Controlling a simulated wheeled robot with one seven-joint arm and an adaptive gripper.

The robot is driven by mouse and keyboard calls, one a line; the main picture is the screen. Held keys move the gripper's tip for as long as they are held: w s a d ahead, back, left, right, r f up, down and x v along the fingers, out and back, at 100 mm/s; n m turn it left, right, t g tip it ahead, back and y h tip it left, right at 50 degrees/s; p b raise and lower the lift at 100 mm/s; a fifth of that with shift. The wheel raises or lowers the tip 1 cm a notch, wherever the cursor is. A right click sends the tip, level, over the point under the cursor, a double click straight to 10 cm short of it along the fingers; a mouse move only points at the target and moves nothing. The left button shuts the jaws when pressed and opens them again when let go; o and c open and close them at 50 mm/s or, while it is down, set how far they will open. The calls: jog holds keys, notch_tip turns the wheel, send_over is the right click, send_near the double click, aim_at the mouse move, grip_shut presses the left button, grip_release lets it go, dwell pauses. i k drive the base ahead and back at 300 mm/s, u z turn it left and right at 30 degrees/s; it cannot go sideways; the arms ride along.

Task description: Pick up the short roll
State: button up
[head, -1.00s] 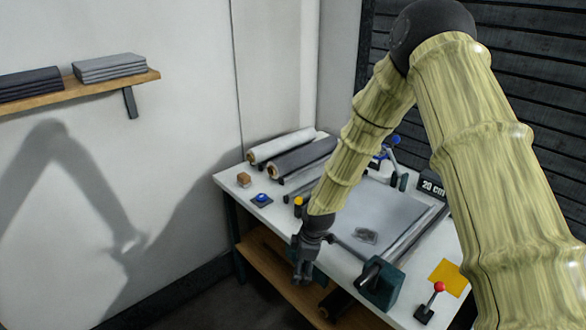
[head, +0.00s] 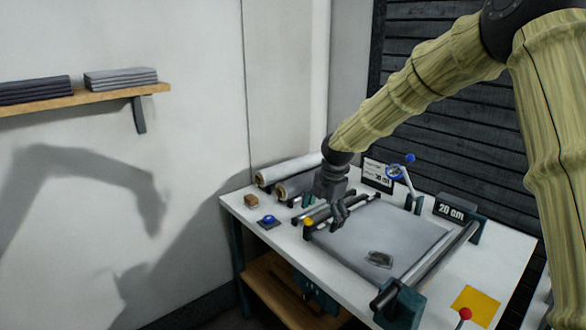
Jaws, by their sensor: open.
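A pale roll (head: 290,168) lies at the back left of the white table. My gripper (head: 340,217) is open and points down over the left end of the grey cutting bed, near a dark bar (head: 316,216). It is to the right of and in front of the two rolls, and nothing shows between its fingers.
A lever with a blue knob (head: 410,158) and a "20 cm" block (head: 457,210) stand behind the bed (head: 400,228). A small brown block (head: 251,201) and a blue button (head: 268,220) sit at the left. A red-knobbed lever (head: 465,314) is at the front right.

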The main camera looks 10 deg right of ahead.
aim_at(272, 175)
jog(key=i, duration=1.95)
